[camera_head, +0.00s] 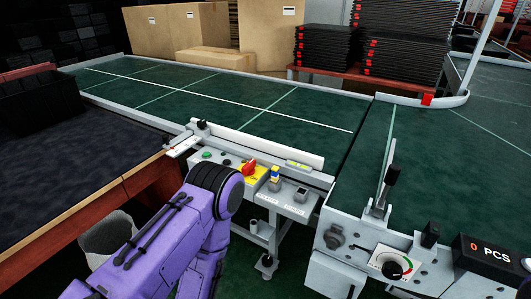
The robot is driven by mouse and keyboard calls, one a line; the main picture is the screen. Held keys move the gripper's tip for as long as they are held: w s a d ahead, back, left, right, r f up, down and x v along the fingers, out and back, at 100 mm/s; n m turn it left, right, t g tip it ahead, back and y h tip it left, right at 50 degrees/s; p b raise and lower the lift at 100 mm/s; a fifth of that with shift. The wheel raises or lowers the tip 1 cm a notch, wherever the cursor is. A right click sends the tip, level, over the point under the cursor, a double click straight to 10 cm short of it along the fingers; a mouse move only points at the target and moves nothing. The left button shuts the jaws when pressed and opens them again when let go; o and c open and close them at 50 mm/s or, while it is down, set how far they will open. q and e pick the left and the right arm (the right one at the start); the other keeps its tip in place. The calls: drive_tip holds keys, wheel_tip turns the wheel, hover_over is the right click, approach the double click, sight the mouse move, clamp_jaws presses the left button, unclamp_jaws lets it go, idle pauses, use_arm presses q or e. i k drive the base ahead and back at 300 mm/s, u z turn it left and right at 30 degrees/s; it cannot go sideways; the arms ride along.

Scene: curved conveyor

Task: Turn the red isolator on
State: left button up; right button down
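The red isolator is a red rotary handle (248,167) on a yellow plate (262,173). It sits on the grey control panel (228,160) at the near side of the conveyor. I cannot tell its on or off position from the handle's angle at this size. My purple arm comes up from the lower left, and its dark joint is just left of and below the isolator in the picture. No gripper fingers show. I cannot see either gripper touching the handle.
A dial (392,266) and a "0 PCS" counter (490,256) are at right. A dark table (60,180) is at left.

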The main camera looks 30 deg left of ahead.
sight(248, 168)
drive_tip(key=u, duration=1.8)
drive_tip(key=i, duration=1.1)
drive_tip(key=z, duration=1.3)
